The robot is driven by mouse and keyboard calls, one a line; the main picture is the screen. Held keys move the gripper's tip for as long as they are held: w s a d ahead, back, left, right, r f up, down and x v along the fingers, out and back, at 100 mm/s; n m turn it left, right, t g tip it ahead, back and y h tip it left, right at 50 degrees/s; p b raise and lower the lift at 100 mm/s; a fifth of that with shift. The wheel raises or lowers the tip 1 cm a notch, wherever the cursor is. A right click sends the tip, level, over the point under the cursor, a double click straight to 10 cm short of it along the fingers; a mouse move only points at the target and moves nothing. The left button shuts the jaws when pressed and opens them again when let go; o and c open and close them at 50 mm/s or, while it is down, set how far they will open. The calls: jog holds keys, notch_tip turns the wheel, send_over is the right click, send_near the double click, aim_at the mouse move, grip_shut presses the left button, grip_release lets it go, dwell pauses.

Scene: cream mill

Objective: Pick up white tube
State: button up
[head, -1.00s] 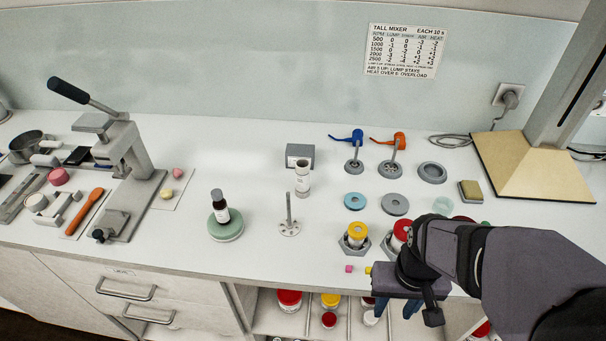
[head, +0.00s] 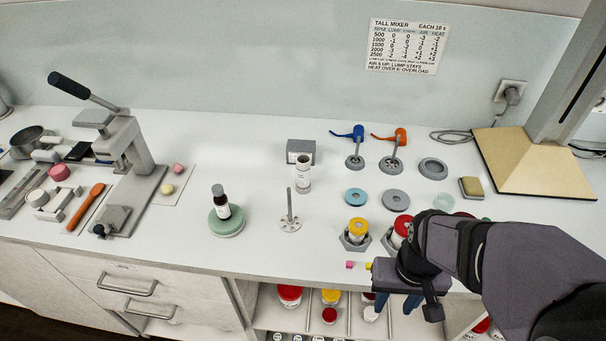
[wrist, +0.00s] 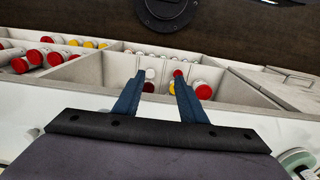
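A white tube (head: 303,178) with a small label and a dark top opening stands upright on the counter, just in front of a grey box. It is the thing that best fits the white tube, and it does not show clearly in the wrist view. My gripper (head: 398,304) is at the front edge of the counter, to the right of the tube and well apart from it. In the wrist view my gripper (wrist: 157,90) has its two blue fingers spread with nothing held between them. They point toward the open shelf below.
Red-lidded and yellow-lidded jars (head: 357,230) stand in holders near my gripper. A lever press (head: 125,150) stands far left. Shelf jars (wrist: 203,90) lie below.

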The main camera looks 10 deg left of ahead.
aim_at(303, 167)
jog(key=o, duration=0.4)
jog(key=shift+c, duration=0.2)
